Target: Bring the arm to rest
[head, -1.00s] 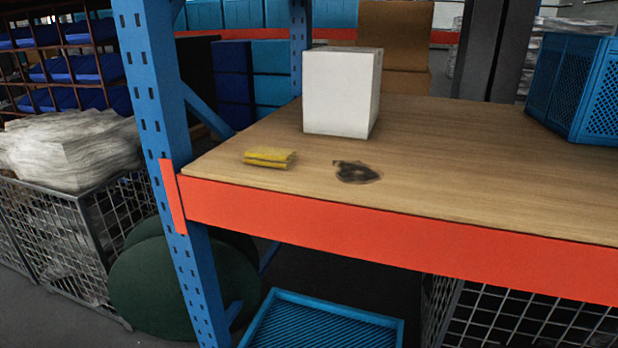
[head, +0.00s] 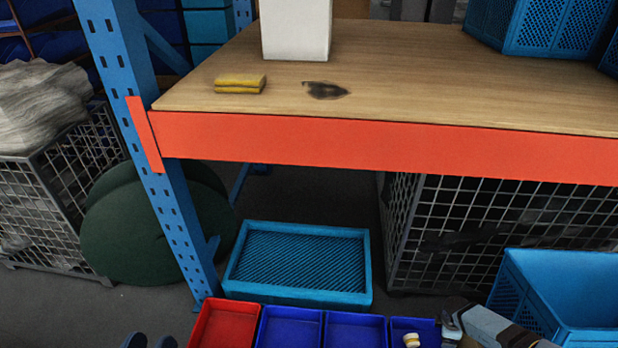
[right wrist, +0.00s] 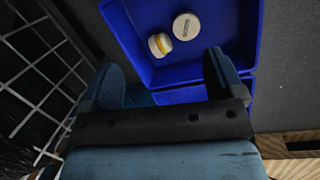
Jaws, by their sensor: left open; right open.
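My left gripper (head: 150,340) shows at the bottom edge of the head view as two dark fingertips set apart. It is open, with nothing seen between the tips; the rest of that arm is out of frame. My right gripper (head: 450,324) is at the lower right, beside a small blue bin (head: 428,328). In the right wrist view its fingers (right wrist: 163,68) are spread and empty, in front of the blue bin (right wrist: 240,30). Two small white round pieces lie in that bin, one with a yellow band (right wrist: 160,44) and one plain-topped (right wrist: 186,25).
Below are a blue tray (head: 300,228), a wire cage (head: 480,220), a red bin (head: 225,325) and a blue crate (head: 560,290).

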